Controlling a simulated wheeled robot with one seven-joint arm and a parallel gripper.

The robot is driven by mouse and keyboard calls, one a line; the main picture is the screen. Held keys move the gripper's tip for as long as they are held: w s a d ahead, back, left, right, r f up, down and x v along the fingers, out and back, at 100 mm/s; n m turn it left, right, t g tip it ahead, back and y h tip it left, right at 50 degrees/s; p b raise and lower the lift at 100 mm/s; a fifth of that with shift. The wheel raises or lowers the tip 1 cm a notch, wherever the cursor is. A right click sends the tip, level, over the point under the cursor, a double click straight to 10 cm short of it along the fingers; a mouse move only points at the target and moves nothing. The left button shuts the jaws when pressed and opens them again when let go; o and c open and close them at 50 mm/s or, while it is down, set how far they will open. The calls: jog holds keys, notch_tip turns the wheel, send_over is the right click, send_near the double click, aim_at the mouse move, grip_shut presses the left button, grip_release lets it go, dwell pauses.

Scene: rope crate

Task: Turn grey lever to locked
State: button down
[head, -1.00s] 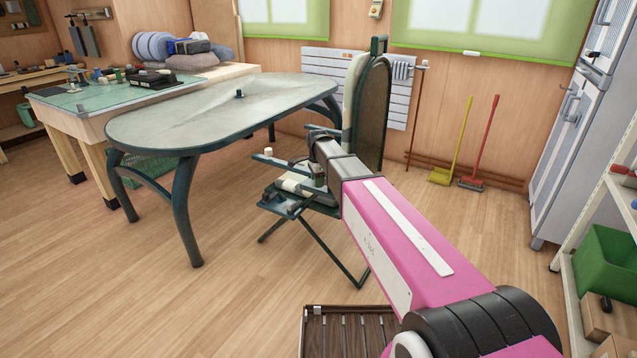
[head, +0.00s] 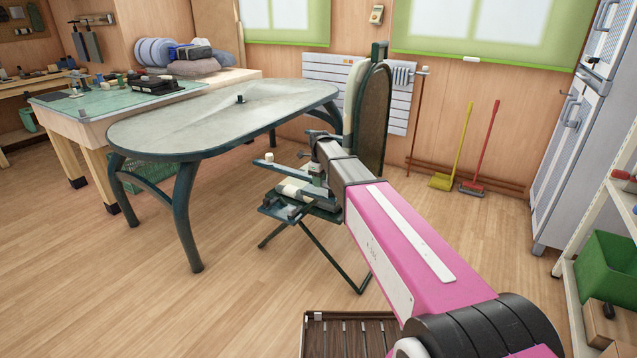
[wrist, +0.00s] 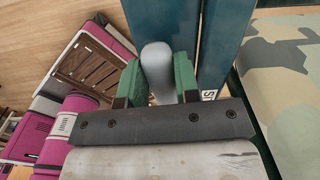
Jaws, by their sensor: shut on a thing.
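The grey lever (wrist: 158,68) shows in the wrist view as a smooth rounded grey grip in front of dark teal panels. My gripper (wrist: 159,83) has its green fingers on either side of the lever, shut on it. In the head view my pink arm reaches to a dark green folding-chair-like frame (head: 350,262) beside the oval table. My fingers and the lever are too small and covered there to make out.
A green bin (head: 605,268) is at the right. Floor at the left front is clear.

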jog(key=shift+w+d+m, duration=0.1)
jog(key=shift+w+m, duration=0.05)
jog(key=shift+m, duration=0.25)
jog(key=c, duration=0.8)
grip_release()
jog(key=shift+c, duration=0.2)
notch_tip(320, 180, up, 11)
jog(key=shift+f, duration=0.1)
